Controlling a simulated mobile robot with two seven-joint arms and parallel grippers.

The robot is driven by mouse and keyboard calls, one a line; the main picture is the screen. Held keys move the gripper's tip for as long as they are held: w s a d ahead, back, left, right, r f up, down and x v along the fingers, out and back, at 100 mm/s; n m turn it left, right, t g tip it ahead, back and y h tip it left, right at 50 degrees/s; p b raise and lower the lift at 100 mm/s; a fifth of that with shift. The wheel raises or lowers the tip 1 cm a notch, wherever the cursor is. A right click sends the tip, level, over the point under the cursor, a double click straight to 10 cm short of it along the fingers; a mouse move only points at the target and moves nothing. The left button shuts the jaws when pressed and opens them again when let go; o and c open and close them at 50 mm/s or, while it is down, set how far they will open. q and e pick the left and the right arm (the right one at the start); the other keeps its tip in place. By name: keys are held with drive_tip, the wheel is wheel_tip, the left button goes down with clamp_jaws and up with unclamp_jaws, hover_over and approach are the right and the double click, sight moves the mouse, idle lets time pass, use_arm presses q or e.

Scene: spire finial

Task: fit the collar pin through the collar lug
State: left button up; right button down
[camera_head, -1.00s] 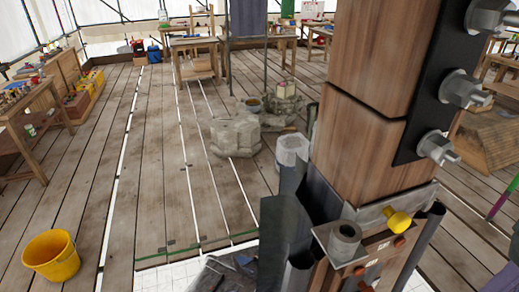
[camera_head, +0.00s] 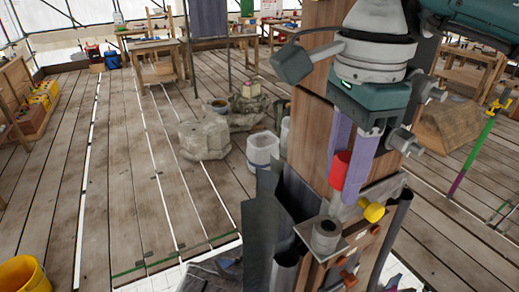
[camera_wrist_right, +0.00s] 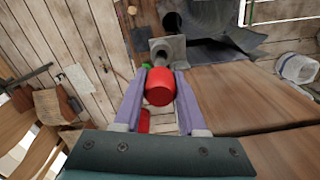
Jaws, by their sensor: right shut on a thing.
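My right gripper (camera_head: 342,184) comes down from the upper right in front of the wooden post (camera_head: 312,128). Its purple fingers are shut on the red-headed collar pin (camera_head: 340,168), which also shows between the fingertips in the right wrist view (camera_wrist_right: 158,87). The pin's grey shaft points down towards the collar lug. The collar lug (camera_head: 326,234) is a short grey tube on a plate projecting from the collar. The pin appears above the lug; I cannot tell whether its tip touches it. My left gripper is in neither current view.
A yellow-headed pin (camera_head: 373,212) sticks out of the collar beside the lug. Dark grey sheets (camera_head: 262,222) stand around the post's foot. Large bolts (camera_head: 405,142) project at the right. A yellow bucket (camera_head: 25,276) stands at lower left. The plank floor at left is mostly clear.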

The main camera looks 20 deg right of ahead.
sight(331, 214)
wheel_tip(331, 214, down, 3)
drive_tip(key=shift+w+r+b, duration=0.15)
drive_tip(key=shift+b, duration=0.55)
drive_tip(key=shift+f+b, duration=1.35)
drive_tip(key=shift+f, duration=0.8)
